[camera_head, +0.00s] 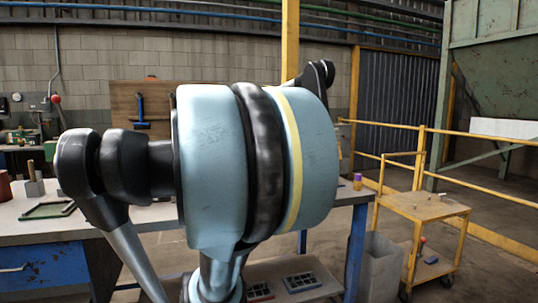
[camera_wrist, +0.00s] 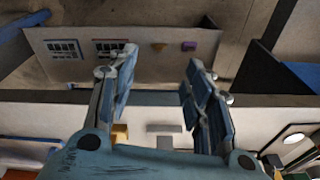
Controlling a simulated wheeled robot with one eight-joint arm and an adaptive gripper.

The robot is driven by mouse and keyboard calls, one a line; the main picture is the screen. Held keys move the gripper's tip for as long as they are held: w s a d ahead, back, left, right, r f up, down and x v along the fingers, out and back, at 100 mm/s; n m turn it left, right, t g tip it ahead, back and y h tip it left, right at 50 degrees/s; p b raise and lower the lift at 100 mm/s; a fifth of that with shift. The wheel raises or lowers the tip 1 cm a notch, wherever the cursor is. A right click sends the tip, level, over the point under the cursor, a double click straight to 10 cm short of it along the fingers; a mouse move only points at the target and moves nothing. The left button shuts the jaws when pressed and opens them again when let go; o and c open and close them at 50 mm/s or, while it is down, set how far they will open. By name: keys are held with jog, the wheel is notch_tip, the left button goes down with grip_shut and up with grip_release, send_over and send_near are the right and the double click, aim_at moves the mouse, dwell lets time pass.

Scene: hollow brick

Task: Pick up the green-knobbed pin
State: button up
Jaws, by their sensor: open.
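I cannot make out the green-knobbed pin in either view. My gripper (camera_wrist: 162,60) shows in the wrist view with its two fingers spread well apart and nothing between them. A pale workbench (camera_head: 20,233) runs across the head view behind my arm. On its left part stands a grey block (camera_head: 34,187) with a small brownish upright piece on it. My arm hides the middle of the bench in the head view, and my gripper cannot be seen there. In the wrist view, a grey block (camera_wrist: 164,128) and a yellowish block (camera_wrist: 120,132) show below the fingertips, partly behind my gripper.
A green frame (camera_head: 48,210) lies on the bench at left. A purple item (camera_head: 357,181) stands at its right end. Dark grids (camera_head: 300,281) lie on a low shelf. A yellow cart (camera_head: 425,207) carrying small items stands right, before yellow railings (camera_head: 480,143).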

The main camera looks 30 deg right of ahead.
jog(key=w+d+r+m, duration=0.3)
jog(key=w+d+r, duration=0.1)
jog(key=r, duration=0.3)
jog(key=w+d+r+m, duration=0.2)
jog(key=w+d+r, duration=0.2)
jog(key=r, duration=0.2)
jog(key=w+d+r+m+g, duration=0.1)
jog(key=w+d+r+m, duration=0.3)
jog(key=d+r+m, duration=0.55)
jog(key=w+d+r+m+g, duration=0.1)
jog(key=w+d+r+m, duration=0.25)
jog(key=d+r, duration=1.1)
jog(key=d+f, duration=0.1)
jog(key=f, duration=0.4)
jog(key=d+f, duration=0.1)
jog(key=f, duration=0.4)
jog(key=d+f, duration=0.2)
jog(key=f, duration=0.3)
jog(key=shift+s+f, duration=0.2)
jog(key=shift+f, duration=0.15)
jog(key=shift+s+f, duration=0.15)
jog(key=shift+f, duration=2.6)
grip_shut()
